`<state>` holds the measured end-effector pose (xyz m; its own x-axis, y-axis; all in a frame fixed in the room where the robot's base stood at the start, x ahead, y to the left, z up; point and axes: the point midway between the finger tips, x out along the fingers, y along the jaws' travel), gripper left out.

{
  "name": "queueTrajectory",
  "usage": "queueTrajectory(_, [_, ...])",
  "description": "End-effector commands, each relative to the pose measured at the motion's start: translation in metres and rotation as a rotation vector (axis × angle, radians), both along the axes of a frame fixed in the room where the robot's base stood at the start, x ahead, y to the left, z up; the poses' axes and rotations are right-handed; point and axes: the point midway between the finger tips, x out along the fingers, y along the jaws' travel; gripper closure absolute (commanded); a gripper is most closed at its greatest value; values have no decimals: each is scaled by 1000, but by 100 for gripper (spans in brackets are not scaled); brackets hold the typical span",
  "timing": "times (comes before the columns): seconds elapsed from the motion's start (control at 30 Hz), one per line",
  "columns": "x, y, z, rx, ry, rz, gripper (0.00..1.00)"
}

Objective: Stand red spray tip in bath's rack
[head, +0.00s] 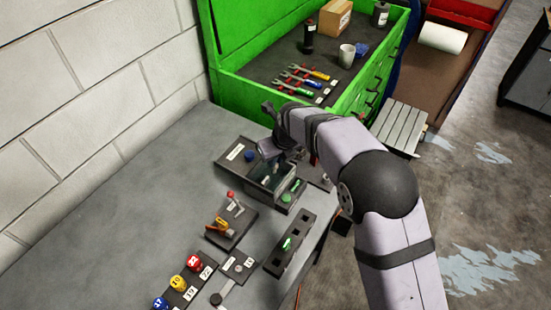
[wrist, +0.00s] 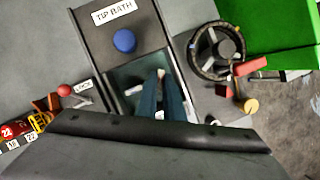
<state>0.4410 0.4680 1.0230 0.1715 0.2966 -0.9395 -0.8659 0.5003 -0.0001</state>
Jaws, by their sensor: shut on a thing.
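The tip bath (wrist: 98,42) is a dark box with a white label and a blue knob (wrist: 123,41); its open basin (wrist: 122,78) lies below the knob in the wrist view. In the head view the bath (head: 233,165) stands on the bench, partly behind my arm. My gripper (wrist: 170,82) points down into the basin, its two dark blue fingers close together. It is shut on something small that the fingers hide. I cannot make out the red spray tip for certain, nor the rack's slots inside the basin.
A block with square holes (head: 275,262) holds a green piece. A red-knobbed lever plate (head: 232,222) and numbered coloured cans (head: 178,282) stand to the left. A black handwheel (wrist: 217,50) is right of the bath in the wrist view. The green tool cabinet (head: 345,97) stands behind.

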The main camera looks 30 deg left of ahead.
Motion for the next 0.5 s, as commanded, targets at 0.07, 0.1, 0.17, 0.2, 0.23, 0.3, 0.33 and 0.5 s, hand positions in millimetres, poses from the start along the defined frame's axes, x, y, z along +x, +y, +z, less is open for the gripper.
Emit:
queueTrajectory(0.07, [0, 0, -2, 0, 0, 0, 100])
queueTrajectory(0.1, [0, 0, -2, 0, 0, 0, 100])
queueTrajectory(0.17, [0, 0, -3, 0, 0, 0, 100])
queueTrajectory(0.2, [0, 0, -4, 0, 0, 0, 100])
queueTrajectory(0.23, [0, 0, -4, 0, 0, 0, 100])
queueTrajectory(0.3, [0, 0, -5, 0, 0, 0, 100])
queueTrajectory(0.33, [0, 0, -5, 0, 0, 0, 100])
queueTrajectory(0.5, [0, 0, -8, 0, 0, 0, 100])
